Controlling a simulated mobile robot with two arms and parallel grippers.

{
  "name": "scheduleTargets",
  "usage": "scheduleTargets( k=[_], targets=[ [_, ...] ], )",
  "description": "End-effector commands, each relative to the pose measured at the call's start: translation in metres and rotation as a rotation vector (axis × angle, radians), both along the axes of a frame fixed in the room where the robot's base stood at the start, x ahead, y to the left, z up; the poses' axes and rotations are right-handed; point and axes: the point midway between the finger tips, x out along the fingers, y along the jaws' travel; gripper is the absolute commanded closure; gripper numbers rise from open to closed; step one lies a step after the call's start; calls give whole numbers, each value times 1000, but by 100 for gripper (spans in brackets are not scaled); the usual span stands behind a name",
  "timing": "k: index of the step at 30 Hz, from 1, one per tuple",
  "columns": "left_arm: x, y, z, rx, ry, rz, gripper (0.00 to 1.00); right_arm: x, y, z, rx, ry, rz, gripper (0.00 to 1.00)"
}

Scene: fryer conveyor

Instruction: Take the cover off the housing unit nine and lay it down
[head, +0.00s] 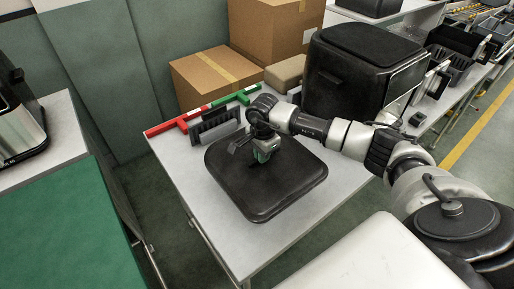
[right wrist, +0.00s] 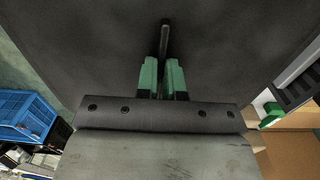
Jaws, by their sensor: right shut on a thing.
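The cover (head: 290,195) is a black, square panel with rounded corners. It lies level over the white table, and I cannot tell whether it rests on it or hangs just above. My right gripper (head: 264,158) reaches down onto the middle of the cover. In the right wrist view its green fingers (right wrist: 163,78) are shut on a thin raised ridge of the cover (right wrist: 80,50). A black housing unit (head: 345,85) stands behind and to the right on the table; no number is readable on it. My left gripper is out of view.
The white table (head: 188,177) is bare at its left and front edges. Red and green T-shaped pieces (head: 180,122) and a grey slotted part (head: 215,127) lie behind the cover. Cardboard boxes (head: 215,75) stand at the back. A green surface (head: 65,230) is at the left.

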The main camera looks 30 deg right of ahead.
Motion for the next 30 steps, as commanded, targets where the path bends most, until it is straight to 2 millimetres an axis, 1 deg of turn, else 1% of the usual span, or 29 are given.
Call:
scheduleTargets(
  k=[1,3,6,8,11,15,18,22,30],
  targets=[
    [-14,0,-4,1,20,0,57,0,0,-4,1,0,0,100],
    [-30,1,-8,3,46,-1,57,0,0,-9,1,0,0,100],
    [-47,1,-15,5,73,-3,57,0,1,-19,2,1,-1,100],
    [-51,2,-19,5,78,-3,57,0,1,-26,3,1,-1,100],
    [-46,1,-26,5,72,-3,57,0,1,-37,2,-1,-1,100],
    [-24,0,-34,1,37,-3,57,0,0,-53,2,0,-2,100],
    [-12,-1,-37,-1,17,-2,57,0,0,-61,2,0,-2,100],
    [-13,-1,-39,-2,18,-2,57,0,0,-65,2,-1,-1,100],
    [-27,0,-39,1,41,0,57,0,0,-65,2,-1,-1,100]
  ],
)
